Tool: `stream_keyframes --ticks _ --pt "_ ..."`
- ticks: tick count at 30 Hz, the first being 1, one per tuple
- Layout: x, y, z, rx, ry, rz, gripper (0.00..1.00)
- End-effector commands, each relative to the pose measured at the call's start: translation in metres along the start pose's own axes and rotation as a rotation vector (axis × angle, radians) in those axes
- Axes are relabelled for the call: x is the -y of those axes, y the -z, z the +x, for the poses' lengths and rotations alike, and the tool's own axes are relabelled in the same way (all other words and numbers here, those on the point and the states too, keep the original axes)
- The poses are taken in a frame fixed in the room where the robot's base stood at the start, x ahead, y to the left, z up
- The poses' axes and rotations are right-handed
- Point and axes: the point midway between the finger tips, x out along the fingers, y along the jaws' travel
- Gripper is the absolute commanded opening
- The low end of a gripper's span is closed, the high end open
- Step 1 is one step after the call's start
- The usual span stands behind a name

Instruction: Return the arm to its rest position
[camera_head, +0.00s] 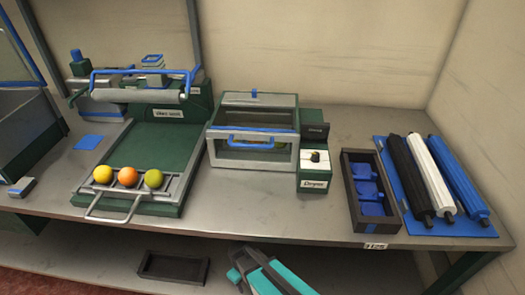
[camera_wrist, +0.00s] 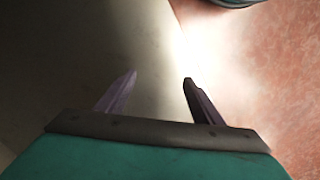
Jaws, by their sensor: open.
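My gripper (camera_wrist: 160,82) is open and empty in the wrist view, with its two dark fingers spread apart. Below the fingers the wrist view shows a grey surface and a reddish floor, with nothing between the fingers. In the head view my teal arm (camera_head: 275,275) shows at the bottom centre, in front of the bench's front edge and lower than its top. The fingertips cannot be made out in the head view.
The grey bench (camera_head: 250,212) holds a green machine (camera_head: 130,150) with three fruits on its front rack, a glass-fronted dryer (camera_head: 252,145), a dark tray (camera_head: 360,160) with blue pieces, and rollers on a blue mat (camera_head: 440,228). An empty dark tray (camera_head: 172,268) sits below the bench top.

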Motion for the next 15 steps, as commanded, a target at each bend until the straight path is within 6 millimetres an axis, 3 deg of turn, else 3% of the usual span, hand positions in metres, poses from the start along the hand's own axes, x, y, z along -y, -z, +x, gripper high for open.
stream_keyframes --ticks 6,15 --pt "-0.028 -0.068 0.006 0.097 0.061 0.002 0.61" --pt "-0.044 -0.158 0.008 0.204 0.176 0.011 0.61"
